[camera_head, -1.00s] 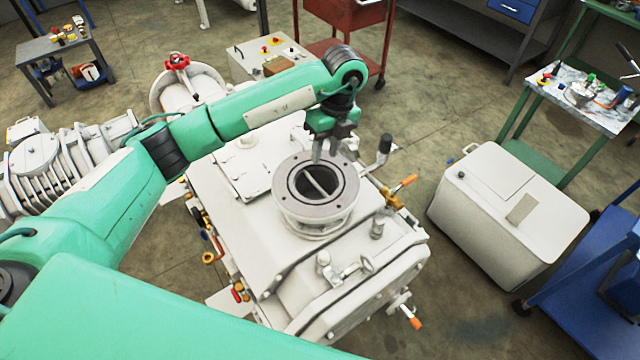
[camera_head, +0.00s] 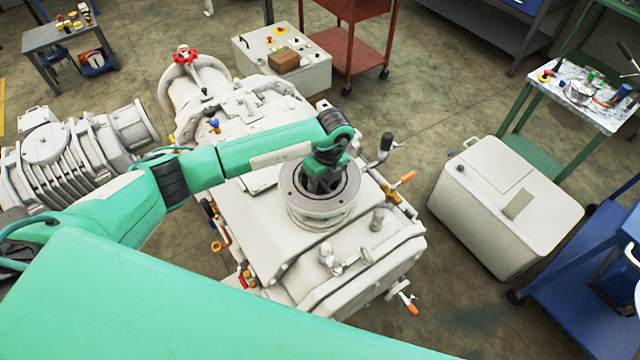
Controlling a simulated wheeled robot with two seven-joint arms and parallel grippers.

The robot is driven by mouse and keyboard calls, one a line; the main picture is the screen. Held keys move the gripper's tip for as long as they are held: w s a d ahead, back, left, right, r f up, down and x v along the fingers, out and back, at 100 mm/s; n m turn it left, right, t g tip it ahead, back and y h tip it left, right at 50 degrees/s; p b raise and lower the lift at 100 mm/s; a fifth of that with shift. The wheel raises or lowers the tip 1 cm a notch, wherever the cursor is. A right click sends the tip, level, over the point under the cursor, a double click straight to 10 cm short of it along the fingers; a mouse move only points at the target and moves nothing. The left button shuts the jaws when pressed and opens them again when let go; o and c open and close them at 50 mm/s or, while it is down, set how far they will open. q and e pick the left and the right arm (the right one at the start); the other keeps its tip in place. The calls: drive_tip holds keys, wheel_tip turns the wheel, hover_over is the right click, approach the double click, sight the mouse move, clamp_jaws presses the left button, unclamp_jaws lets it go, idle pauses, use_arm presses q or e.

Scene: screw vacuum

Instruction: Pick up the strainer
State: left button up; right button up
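My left gripper (camera_head: 321,186) points down into the round flanged opening (camera_head: 330,212) on top of the white vacuum machine (camera_head: 250,240). Its fingertips are inside the opening and hidden by the gripper body and the rim, so I cannot tell whether they are open or shut. The strainer is not clearly visible; the inside of the opening is mostly covered by my gripper. My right gripper is not in view.
Valve handles with orange grips (camera_head: 405,177) and a black-knobbed lever (camera_head: 386,146) stick up right of the opening. A white box (camera_head: 505,205) stands to the right. A tool table (camera_head: 590,105) and blue cart (camera_head: 585,300) stand beyond.

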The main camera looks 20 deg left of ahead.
use_arm(q)
drive_tip(key=shift+f, duration=0.3)
clamp_jaws()
drive_tip(key=shift+r, duration=0.1)
